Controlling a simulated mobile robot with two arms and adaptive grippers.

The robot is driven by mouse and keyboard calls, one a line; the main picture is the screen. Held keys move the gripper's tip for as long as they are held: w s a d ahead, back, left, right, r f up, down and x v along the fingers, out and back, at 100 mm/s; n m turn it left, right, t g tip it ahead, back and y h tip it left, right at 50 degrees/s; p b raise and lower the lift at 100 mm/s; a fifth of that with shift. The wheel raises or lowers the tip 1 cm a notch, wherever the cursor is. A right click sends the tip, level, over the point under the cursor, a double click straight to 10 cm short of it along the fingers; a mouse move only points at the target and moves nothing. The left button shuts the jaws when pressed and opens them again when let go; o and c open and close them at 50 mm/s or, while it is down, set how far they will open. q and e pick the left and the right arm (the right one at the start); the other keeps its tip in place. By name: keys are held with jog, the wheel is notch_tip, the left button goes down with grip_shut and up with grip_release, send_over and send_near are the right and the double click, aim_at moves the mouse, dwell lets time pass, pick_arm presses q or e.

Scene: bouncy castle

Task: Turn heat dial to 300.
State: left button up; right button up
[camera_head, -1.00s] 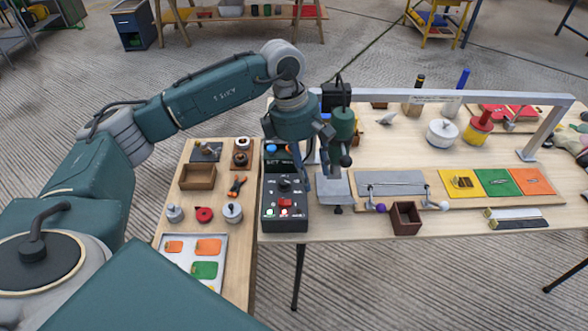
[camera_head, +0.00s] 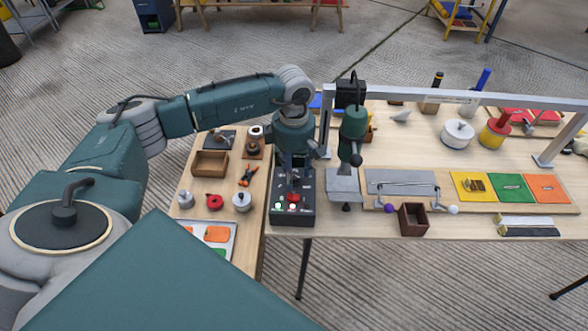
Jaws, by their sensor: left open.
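The black control box (camera_head: 307,216) stands near the front left corner of the large wooden table. Its front part shows a red switch and lit white and green lights. My left gripper (camera_head: 295,178) points down over the back part of the box, with its fingers open. The gripper hides the dial area and the display behind it, so I cannot read the dial's setting or tell whether the fingers touch the dial. My right gripper is not in view.
A green press-like tool (camera_head: 353,135) stands just right of my gripper, under a grey overhead frame (camera_head: 450,97). A small brown box (camera_head: 413,220) sits at the table's front edge. A side table at left holds a wooden tray (camera_head: 210,164) and small pots.

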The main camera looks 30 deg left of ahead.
pick_arm(q)
jog(key=shift+f, duration=0.15)
grip_shut()
